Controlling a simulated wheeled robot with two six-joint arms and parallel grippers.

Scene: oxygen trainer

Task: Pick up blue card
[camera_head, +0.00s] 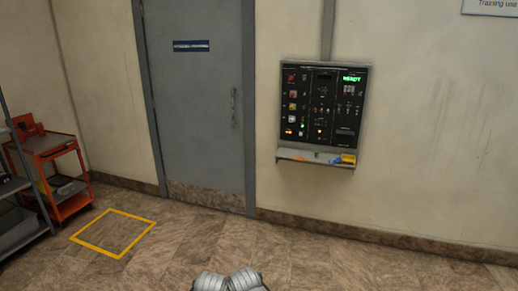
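A small blue item (335,161), likely the blue card, lies on the narrow shelf (300,158) under the black wall panel. It sits just left of a yellow item (348,159) and is too small to make out clearly. Two silver rounded parts of my own body show at the bottom edge of the view, far below and apart from the shelf. I cannot make out any gripper fingers.
The black control panel (322,104) with lit buttons and a green display hangs above the shelf. A grey door (196,110) is to its left. An orange cart (55,165) and grey rack stand far left. The floor before the panel is clear; a yellow square outline (96,249) marks the left floor.

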